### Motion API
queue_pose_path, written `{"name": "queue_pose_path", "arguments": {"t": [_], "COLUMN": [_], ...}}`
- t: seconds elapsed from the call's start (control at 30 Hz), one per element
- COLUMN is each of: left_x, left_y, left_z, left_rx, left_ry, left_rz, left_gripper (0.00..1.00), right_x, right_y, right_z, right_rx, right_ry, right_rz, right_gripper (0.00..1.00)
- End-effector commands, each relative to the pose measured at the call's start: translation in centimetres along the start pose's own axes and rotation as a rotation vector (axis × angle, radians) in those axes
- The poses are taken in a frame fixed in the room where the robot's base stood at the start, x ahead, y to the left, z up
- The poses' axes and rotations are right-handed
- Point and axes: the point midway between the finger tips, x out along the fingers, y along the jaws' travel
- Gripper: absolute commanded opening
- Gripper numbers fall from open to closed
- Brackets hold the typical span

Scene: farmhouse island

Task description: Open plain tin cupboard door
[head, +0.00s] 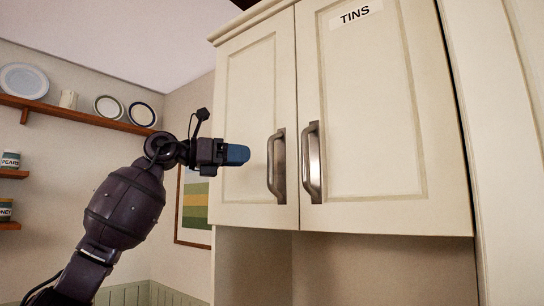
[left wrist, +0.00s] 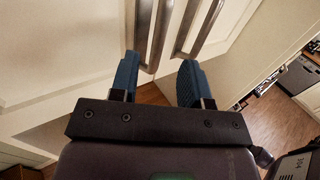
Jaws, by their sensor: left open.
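The cupboard has two cream doors. The left one, the plain door (head: 257,100), has no label and is shut. Its metal bar handle (head: 277,166) runs upright near its right edge. My left gripper (head: 240,154) is open, its blue fingers pointing right at the handle and a little left of it in the head view. In the left wrist view the fingers (left wrist: 157,82) are spread, with two metal handles ahead. The nearer-left handle (left wrist: 158,35) lines up with the gap between them. I see nothing held. My right gripper is not in view.
The right door (head: 375,110) is shut, with a TINS label (head: 356,16) and its own handle (head: 312,163) close beside the plain door's. An open recess lies below the cupboard. Shelves with plates (head: 24,81) and tins (head: 10,160) are at the left.

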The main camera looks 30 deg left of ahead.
Motion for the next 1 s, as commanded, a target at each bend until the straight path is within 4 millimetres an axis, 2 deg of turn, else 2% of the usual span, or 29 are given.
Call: {"name": "queue_pose_path", "arguments": {"t": [0.2,0.43,0.6,0.87,0.9,1.0], "left_x": [3.9,6.7,7.5,7.7,7.7,7.7], "left_y": [-0.1,0.0,0.0,0.0,0.0,0.0], "left_z": [0.2,0.1,0.1,0.0,0.0,0.0], "left_rx": [-0.001,-0.001,0.0,0.0,0.0,0.0], "left_ry": [-0.001,0.0,0.0,0.001,0.001,0.001], "left_rz": [-0.004,-0.002,-0.001,0.0,0.0,0.0], "left_gripper": [0.43,0.43,0.43,0.43,0.41,0.26], "right_x": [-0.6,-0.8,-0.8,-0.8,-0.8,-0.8], "right_y": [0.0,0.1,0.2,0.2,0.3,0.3], "right_z": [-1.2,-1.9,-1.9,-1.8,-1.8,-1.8], "right_rx": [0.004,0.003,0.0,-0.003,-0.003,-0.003], "right_ry": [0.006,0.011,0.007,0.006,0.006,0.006], "right_rz": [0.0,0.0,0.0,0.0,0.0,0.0], "right_gripper": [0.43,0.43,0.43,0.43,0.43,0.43]}}
